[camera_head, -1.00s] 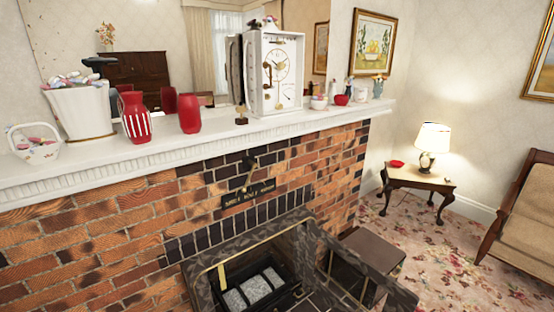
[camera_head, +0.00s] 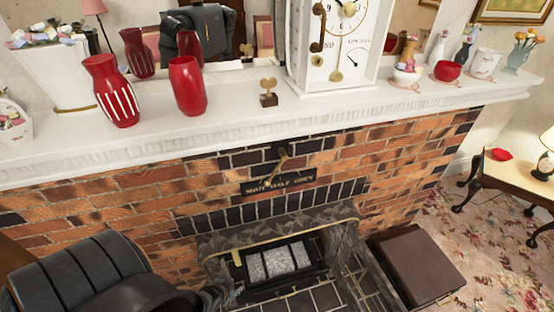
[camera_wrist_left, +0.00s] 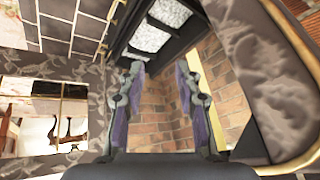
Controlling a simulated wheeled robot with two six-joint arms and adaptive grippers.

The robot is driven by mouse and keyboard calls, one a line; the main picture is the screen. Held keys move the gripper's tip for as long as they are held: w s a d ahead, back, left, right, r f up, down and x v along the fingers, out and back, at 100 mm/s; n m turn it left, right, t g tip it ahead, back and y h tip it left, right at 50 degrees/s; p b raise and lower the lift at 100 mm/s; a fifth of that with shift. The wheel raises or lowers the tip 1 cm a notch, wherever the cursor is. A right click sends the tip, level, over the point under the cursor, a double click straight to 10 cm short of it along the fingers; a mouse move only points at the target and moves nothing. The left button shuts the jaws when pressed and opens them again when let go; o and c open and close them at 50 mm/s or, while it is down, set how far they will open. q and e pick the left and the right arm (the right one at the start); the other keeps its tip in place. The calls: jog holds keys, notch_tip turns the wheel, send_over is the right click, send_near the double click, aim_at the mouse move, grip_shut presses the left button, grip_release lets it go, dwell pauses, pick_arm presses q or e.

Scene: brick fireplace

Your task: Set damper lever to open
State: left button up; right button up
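The damper lever (camera_head: 277,168) is a small brass-coloured bar on the brick chimney front, above the firebox. It slants from upper right to lower left, its lower end by the left part of a dark plate (camera_head: 300,180) with gold lettering. The lettering is small; it seems to read shut, half, open from left to right. My left gripper (camera_wrist_left: 160,88) is open and empty in the left wrist view, with brick and the grate beyond its fingers. In the head view my left arm enters at lower left, below and left of the lever, apart from it. My right gripper is not visible.
The white mantel (camera_head: 215,122) juts out above the lever. It carries red vases (camera_head: 188,86), a small trophy-like ornament (camera_head: 268,93) and a white clock (camera_head: 335,75). The firebox surround (camera_head: 270,232) and a brown box (camera_head: 417,262) stand below. The space before the lever is clear.

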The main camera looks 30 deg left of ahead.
pick_arm(q)
jog(key=w+r+m+t+h+p, duration=0.15)
jog(key=w+r, duration=0.25)
jog(key=r, duration=0.5)
jog(key=w+r+n+t+y+p, duration=0.15)
jog(key=w+r, duration=0.25)
jog(key=r, duration=0.4)
jog(key=m+t+h+p, duration=0.4)
jog(key=t+h+p, duration=0.1)
jog(key=t, duration=0.4)
send_near(275, 170)
jog(key=w, duration=0.2)
jog(key=w+b, duration=0.1)
jog(key=w, duration=0.2)
jog(key=w+d+b, duration=0.1)
jog(key=w, duration=0.2)
jog(key=shift+w+f, duration=0.25)
jog(key=shift+f, duration=0.1)
jog(key=shift+w+d, duration=0.2)
jog(key=shift+d, duration=0.25)
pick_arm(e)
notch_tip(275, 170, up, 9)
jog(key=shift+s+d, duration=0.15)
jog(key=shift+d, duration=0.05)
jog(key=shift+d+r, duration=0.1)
